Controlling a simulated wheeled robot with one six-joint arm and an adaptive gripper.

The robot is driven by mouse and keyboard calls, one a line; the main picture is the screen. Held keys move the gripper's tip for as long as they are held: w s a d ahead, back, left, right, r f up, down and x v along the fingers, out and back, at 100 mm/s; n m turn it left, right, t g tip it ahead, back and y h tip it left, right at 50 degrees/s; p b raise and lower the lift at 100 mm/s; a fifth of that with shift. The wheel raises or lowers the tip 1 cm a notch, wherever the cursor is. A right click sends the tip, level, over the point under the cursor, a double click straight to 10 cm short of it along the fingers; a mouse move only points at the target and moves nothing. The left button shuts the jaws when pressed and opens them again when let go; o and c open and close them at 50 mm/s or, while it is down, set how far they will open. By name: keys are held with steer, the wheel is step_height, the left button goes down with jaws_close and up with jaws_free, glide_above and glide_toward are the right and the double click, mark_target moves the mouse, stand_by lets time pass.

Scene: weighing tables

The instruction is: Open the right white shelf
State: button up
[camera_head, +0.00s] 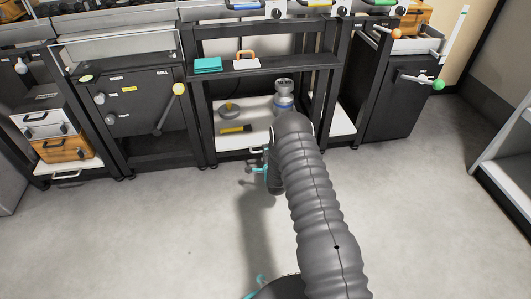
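A white shelf (235,143) sits low in the black frame at the middle. It carries a round grey weight-like object (229,112), a yellow and black item (235,129) and a grey-blue canister (284,95). A small handle (257,150) shows at its front edge, beside my arm. My gripper (250,170), with teal parts, is low in front of this shelf, just below the handle in the picture. My arm hides much of the gripper, and I cannot tell whether it touches the handle. Its finger opening is too small to tell. Another white shelf (66,168) with a handle is at the far left.
A black cabinet (140,100) with a yellow-ended lever stands left of the frame. A dark cabinet (400,105) with a green-knobbed handle stands right. A teal item (208,65) and an orange-handled item (246,61) lie above. Grey floor (130,230) is clear in front.

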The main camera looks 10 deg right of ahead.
steer(key=shift+w+f, duration=0.15)
steer(key=shift+w, duration=0.5)
jaws_close()
